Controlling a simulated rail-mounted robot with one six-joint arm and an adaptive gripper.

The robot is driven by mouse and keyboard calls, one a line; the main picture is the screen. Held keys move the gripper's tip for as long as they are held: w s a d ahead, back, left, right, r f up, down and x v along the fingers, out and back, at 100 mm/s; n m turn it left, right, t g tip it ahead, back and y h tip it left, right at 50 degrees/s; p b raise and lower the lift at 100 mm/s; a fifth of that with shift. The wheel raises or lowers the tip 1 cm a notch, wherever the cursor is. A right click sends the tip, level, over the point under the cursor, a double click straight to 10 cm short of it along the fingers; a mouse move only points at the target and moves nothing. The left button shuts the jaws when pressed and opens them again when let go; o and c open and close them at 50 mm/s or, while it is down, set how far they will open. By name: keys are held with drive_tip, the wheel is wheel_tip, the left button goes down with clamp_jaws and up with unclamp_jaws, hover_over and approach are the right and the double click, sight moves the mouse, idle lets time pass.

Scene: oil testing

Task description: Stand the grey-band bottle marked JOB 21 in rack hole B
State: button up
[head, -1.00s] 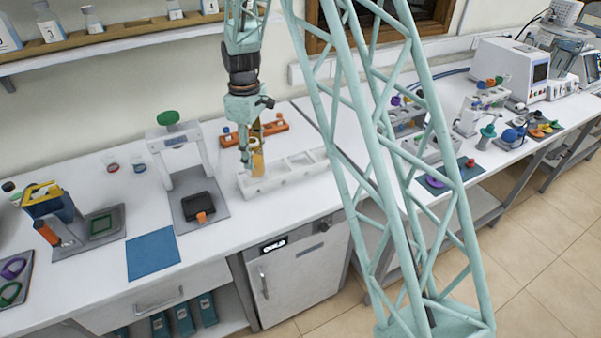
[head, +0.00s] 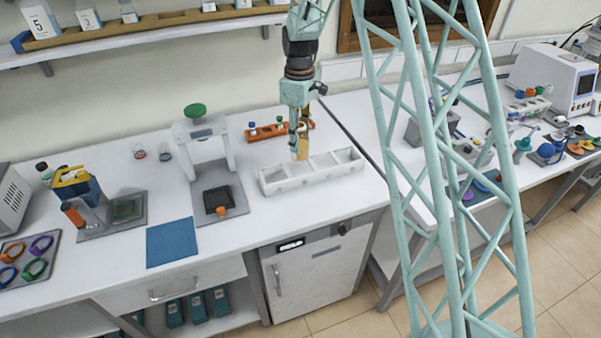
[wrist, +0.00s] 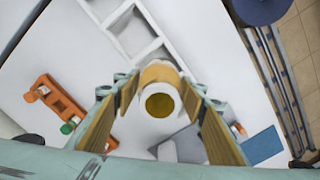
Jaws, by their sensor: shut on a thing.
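My gripper (head: 300,138) is shut on an amber bottle (head: 303,148), held upright. In the wrist view the bottle (wrist: 159,104) sits between the finger pads, with a pale rim around an amber centre. Its band and job mark cannot be read. In the head view it overlaps the back edge of a white compartment tray (head: 312,175) and appears to be above it. An orange rack (head: 265,135) with small capped vials stands behind and left of the bottle; the wrist view also shows this rack (wrist: 47,91). Its hole letters are not readable.
A grey stand with a green knob (head: 195,110) is left of the tray. A blue mat (head: 171,243) lies near the bench's front edge. Bench space around the white tray is mostly clear.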

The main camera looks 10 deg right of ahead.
sight(300, 161)
drive_tip(key=shift+f, duration=3)
drive_tip(key=shift+f, duration=0.15)
drive_tip(key=shift+f+p, duration=0.3)
drive_tip(key=shift+f, duration=1.45)
drive_tip(key=shift+f, duration=0.15)
drive_tip(key=o, duration=1.1)
drive_tip(key=shift+o, duration=0.2)
wheel_tip(300, 161, up, 12)
drive_tip(key=shift+r, duration=0.15)
